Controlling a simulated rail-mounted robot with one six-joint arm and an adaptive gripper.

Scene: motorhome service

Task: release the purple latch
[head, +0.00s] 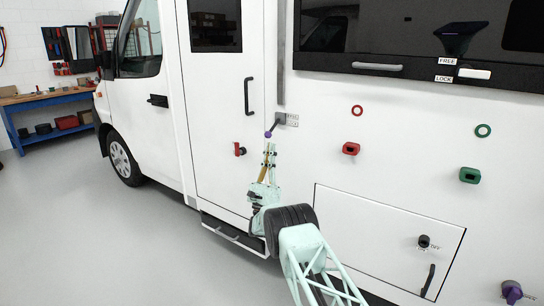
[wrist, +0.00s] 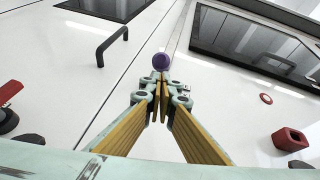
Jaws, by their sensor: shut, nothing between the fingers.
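The purple latch shows in the head view as a purple ball knob (head: 268,134) on a short dark lever, which slants down-left from a small labelled plate (head: 292,119) at the right side of the door. My gripper (head: 270,148) is shut and empty, pointing up just below the knob. In the wrist view the purple ball (wrist: 161,61) sits just beyond the closed fingertips (wrist: 161,84). I cannot tell whether they touch. The lever is hidden behind the ball and fingers in the wrist view.
A red handle (head: 239,149) sits left of my gripper on the door, below a black grab handle (head: 247,97). Red (head: 351,148) and green (head: 470,175) blocks project from the wall at right. Another purple knob (head: 512,291) is at the lower right. A step (head: 232,236) lies below the door.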

